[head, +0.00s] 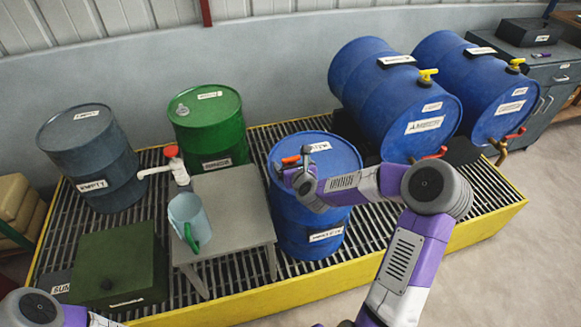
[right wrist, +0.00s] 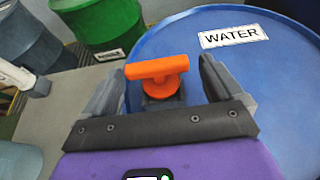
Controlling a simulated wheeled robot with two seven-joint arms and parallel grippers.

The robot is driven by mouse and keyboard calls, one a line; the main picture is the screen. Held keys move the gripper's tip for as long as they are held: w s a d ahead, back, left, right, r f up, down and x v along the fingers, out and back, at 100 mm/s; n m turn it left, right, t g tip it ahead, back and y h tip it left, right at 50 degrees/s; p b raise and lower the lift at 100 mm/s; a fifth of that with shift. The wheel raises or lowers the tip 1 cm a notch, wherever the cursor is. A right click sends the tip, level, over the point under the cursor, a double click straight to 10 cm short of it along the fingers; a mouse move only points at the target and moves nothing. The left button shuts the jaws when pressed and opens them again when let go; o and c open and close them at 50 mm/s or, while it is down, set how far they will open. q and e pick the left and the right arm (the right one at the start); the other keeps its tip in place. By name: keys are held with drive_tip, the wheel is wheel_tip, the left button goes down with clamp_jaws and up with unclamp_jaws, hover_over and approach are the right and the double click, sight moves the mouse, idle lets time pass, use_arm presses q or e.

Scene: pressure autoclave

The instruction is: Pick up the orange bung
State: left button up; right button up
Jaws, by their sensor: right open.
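The orange bung (right wrist: 157,70), T-shaped, sits on a dark fitting on top of the upright blue drum (right wrist: 190,40) labelled WATER. In the head view the bung (head: 290,160) shows just beyond my right gripper (head: 294,165), above the left part of the lid of the drum (head: 338,158). In the right wrist view my right gripper (right wrist: 163,68) is open, with one finger on each side of the bung and visible gaps. Part of the fitting is hidden by the gripper body. My left gripper is out of view; only part of that arm shows at the lower left.
A grey table (head: 225,205) with a light blue jug (head: 188,218) stands left of the drum. Green (head: 210,125) and dark grey (head: 90,160) drums stand behind. Two blue drums (head: 385,95) lie at the right. Yellow edging (head: 470,240) surrounds the grating.

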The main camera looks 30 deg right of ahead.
drive_tip(key=shift+x, duration=1.45)
drive_tip(key=shift+c, duration=0.4)
drive_tip(key=c, duration=1)
drive_tip(key=shift+r, duration=0.15)
